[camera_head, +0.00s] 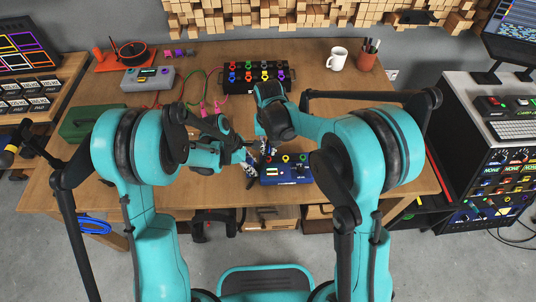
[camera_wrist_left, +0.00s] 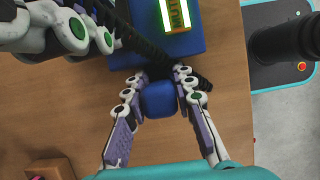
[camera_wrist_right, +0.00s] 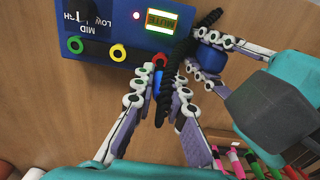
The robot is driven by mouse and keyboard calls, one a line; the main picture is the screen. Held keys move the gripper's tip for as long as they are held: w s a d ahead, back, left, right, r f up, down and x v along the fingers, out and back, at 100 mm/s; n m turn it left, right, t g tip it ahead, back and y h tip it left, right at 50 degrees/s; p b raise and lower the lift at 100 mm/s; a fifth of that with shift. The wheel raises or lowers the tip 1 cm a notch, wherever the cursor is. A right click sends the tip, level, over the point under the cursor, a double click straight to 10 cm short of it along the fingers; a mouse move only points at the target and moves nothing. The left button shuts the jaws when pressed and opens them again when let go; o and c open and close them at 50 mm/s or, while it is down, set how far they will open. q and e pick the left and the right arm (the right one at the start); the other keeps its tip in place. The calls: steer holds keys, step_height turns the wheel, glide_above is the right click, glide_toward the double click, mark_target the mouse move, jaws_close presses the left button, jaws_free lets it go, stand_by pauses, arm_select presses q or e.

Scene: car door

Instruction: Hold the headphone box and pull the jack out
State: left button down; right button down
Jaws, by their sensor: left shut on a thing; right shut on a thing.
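The blue headphone box (camera_head: 286,174) sits at the table's front edge, with a lit MUTE display and coloured rings. My left gripper (camera_wrist_left: 160,92) is shut on a blue block (camera_wrist_left: 160,102) beside the box's edge; whether the block is part of the box is unclear. My right gripper (camera_wrist_right: 158,86) is shut around a blue jack body (camera_wrist_right: 157,84) by the box's red ring (camera_wrist_right: 159,60). A black ribbed cable (camera_wrist_right: 181,46) runs close past both grippers. The fingers hide the jack's tip, so I cannot tell how deep it sits.
A black box with coloured knobs (camera_head: 256,76), a grey box (camera_head: 147,79), a mug (camera_head: 338,58) and a pen cup (camera_head: 367,57) stand farther back. A green case (camera_head: 90,123) is at left. My two grippers are very close together. The table right of the blue box is clear.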

mark_target(268, 144)
steer(key=shift+r, duration=1.4)
arm_select(q)
steer(key=c, duration=1.2)
jaws_free()
arm_select(e)
steer(key=shift+r+p, duration=3.5)
steer(key=shift+r, duration=0.05)
arm_select(q)
steer(key=v, duration=0.7)
steer(key=s+v, duration=0.1)
steer(key=v, duration=1.3)
steer(key=shift+s+r, duration=0.25)
steer(key=shift+r, duration=0.2)
